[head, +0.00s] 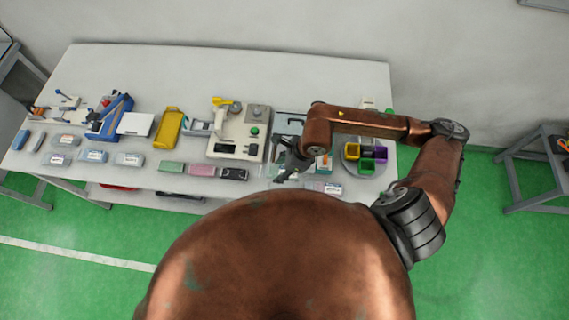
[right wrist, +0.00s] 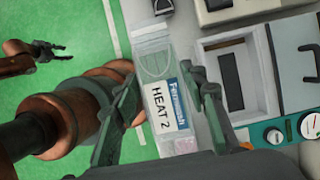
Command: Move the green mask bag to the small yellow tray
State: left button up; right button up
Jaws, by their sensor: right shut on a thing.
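My right gripper (head: 288,168) is over the table's front edge, right of the white machine. In the right wrist view, the right gripper (right wrist: 163,88) is shut on a clear mask bag (right wrist: 154,62) with a blue-and-white label reading "HEAT 2". Its mask colour is hard to tell. A flat green bag (head: 171,167) lies at the front of the table. The small yellow tray (head: 352,147) sits on a round plate at the right, beside a purple tray (head: 380,152) and a green tray (head: 367,168). My left gripper (right wrist: 52,50) shows small over the floor; its opening is unclear.
Pink (head: 202,169) and black (head: 235,174) packs lie along the front edge, with several labelled bags further left. The table's back strip (head: 230,67) is clear.

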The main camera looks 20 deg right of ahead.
aim_at(280, 171)
jog(key=shift+s+r+p, duration=0.1)
jog(key=shift+r+p, duration=1)
jog(key=shift+r, duration=1.4)
jog(key=shift+f, duration=0.15)
